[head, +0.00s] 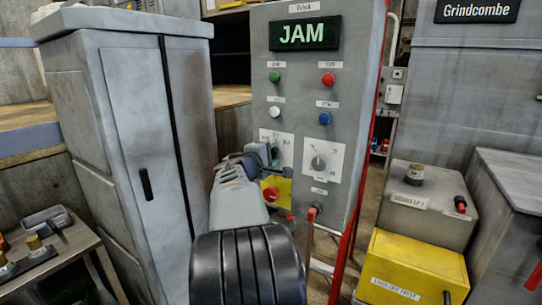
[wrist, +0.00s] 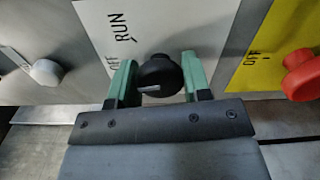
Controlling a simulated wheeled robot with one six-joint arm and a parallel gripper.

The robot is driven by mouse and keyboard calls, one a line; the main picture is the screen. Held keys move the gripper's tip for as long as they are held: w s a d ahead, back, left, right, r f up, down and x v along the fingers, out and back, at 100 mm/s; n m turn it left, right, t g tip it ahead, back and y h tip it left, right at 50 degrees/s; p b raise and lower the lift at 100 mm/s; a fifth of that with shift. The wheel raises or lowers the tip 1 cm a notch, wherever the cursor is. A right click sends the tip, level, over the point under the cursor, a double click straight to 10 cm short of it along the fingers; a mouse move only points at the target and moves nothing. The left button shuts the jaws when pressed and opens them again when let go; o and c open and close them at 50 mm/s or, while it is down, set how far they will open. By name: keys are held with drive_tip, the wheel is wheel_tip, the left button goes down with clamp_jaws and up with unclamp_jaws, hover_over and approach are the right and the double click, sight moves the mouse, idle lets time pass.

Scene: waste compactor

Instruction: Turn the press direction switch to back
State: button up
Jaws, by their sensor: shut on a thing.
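My gripper (head: 272,153) is at the left white plate (head: 286,140) of the grey control panel. In the wrist view its green fingers (wrist: 158,82) are shut on a black rotary knob (wrist: 158,72), one on each side. The knob's pale pointer line lies toward the left of that view. Its white plate (wrist: 180,25) reads RUN, with a partly hidden OFF. In the head view my gripper hides this knob. A second rotary switch (head: 318,162) sits on a white plate to the right; its labels are too small to read.
The panel's display (head: 305,33) reads JAM. Green (head: 275,77), red (head: 328,79), white and blue (head: 325,118) buttons are above. A red knob (wrist: 301,77) on a yellow plate (wrist: 258,55) is close beside my gripper. A grey cabinet (head: 130,120) stands left.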

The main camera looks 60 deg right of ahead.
drive_tip(key=n+b, duration=0.1)
drive_tip(key=n, duration=0.3)
drive_tip(key=shift+n, duration=2.4)
drive_tip(key=o, duration=0.9)
drive_tip(key=a+b, duration=0.2)
drive_tip(key=a, duration=1.1)
drive_tip(key=shift+a+b, duration=0.3)
drive_tip(key=shift+a, duration=0.1)
